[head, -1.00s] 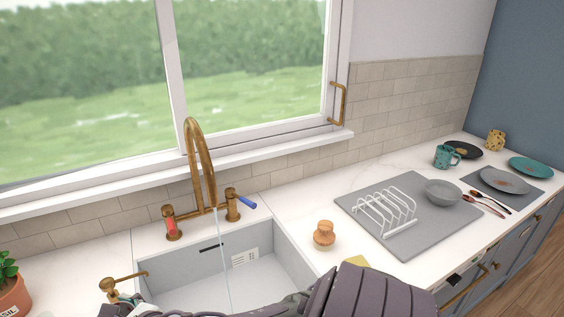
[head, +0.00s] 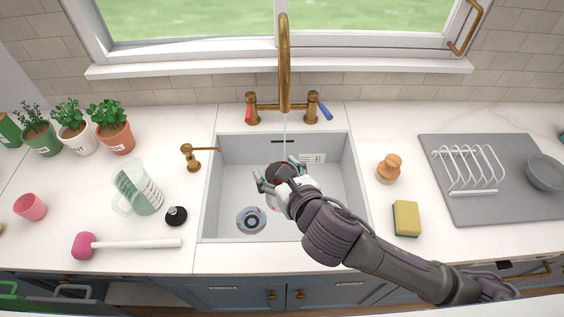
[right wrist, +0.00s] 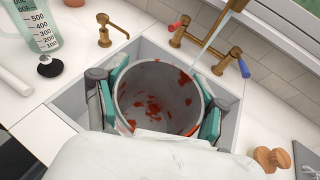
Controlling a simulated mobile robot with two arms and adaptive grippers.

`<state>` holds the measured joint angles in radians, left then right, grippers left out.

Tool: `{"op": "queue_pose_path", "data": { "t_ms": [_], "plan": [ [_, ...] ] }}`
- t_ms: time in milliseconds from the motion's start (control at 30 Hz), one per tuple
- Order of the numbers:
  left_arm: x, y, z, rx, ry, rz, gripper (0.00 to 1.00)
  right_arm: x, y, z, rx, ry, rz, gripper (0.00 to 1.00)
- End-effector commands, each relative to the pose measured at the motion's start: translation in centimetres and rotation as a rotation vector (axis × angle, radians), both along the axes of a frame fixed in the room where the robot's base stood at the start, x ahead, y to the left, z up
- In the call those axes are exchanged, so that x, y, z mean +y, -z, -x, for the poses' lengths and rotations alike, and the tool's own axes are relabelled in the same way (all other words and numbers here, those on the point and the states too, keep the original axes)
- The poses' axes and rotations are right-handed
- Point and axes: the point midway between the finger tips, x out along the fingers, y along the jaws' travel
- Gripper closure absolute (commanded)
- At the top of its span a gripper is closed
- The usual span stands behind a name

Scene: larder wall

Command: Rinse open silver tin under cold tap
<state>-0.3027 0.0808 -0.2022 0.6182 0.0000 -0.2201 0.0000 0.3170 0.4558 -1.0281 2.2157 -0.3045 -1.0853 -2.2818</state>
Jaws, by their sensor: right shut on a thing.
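My right gripper (head: 280,178) is over the sink (head: 212,190), shut on the open silver tin (right wrist: 155,108). In the right wrist view its fingers clasp the tin from both sides. The tin's mouth faces that camera, and red-brown residue spots its inside. In the head view the gripper mostly hides the tin. The brass tap (head: 285,70) is running. A thin water stream (head: 285,135) falls towards the tin's far rim; I cannot tell if it enters. The tap has a blue handle (head: 324,108) and a red handle (head: 251,112). My left gripper is not in view.
A sponge (head: 406,218), a wooden-topped brush (head: 389,168) and a grey mat with a rack (head: 468,168) are right of the sink. A jug (head: 138,188), black stopper (head: 176,216), plunger (head: 130,244) and soap dispenser (head: 192,157) are left. The drain (head: 251,220) is uncovered.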

Motion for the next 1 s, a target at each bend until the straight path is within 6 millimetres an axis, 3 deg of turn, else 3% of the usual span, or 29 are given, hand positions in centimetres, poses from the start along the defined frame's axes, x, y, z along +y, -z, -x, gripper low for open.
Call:
{"op": "queue_pose_path", "data": {
  "t_ms": [1000],
  "plan": [
    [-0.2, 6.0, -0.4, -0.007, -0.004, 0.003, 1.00, -2.1, 2.2, -9.2, -0.002, 0.003, -0.001, 0.63]
  ]
}}
